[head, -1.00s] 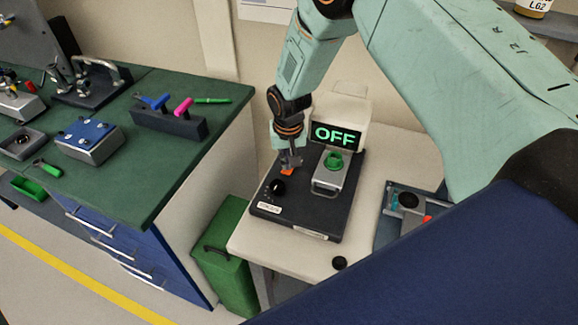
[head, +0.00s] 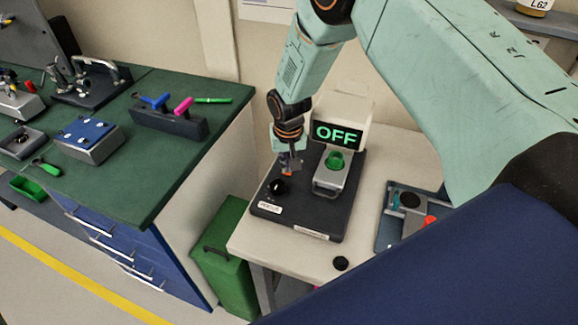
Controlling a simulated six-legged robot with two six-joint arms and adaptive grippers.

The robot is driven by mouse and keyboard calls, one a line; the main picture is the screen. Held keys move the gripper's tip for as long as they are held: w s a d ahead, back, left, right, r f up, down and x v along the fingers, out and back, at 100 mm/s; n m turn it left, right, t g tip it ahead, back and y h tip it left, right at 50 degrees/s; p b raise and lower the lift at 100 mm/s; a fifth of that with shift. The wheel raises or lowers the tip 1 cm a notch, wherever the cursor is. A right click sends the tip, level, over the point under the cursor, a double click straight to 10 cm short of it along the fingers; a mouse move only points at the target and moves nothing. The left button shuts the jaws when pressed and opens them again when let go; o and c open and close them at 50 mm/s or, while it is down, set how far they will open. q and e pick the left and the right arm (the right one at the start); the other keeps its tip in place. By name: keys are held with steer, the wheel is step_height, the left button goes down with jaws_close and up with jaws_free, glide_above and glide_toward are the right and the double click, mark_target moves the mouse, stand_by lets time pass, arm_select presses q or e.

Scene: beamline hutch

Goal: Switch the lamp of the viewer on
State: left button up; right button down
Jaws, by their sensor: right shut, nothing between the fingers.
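The viewer (head: 310,213) is a dark base on a pale table, with a black knob (head: 277,187) at its left front and a silver stage (head: 330,182) carrying a green round piece (head: 335,161). Its display (head: 335,133) reads OFF in green letters. My right gripper (head: 289,172) is shut and empty, pointing down over the left part of the base, just behind the knob. A small orange part shows at its fingertips; I cannot tell whether they touch it. My left gripper is not in view.
A green-topped bench (head: 150,185) with a tool rack (head: 168,122) stands to the left. A green case (head: 226,255) is on the floor between bench and table. A black cap (head: 340,263) lies at the table's front, and a grey tray (head: 398,216) is at the right.

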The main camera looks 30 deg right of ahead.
steer(key=shift+d+f, duration=0.1)
steer(key=shift+f, duration=0.1)
steer(key=shift+w+r+p, duration=0.1)
steer(key=shift+r+p, duration=0.3)
steer(key=shift+r, duration=0.1)
steer(key=shift+r+p, duration=0.9)
steer(key=shift+r, duration=0.35)
steer(key=shift+r+p, duration=0.9)
steer(key=shift+r, duration=0.2)
steer(key=shift+r+p, duration=0.55)
steer(key=shift+r, duration=0.25)
steer(key=shift+f, duration=0.15)
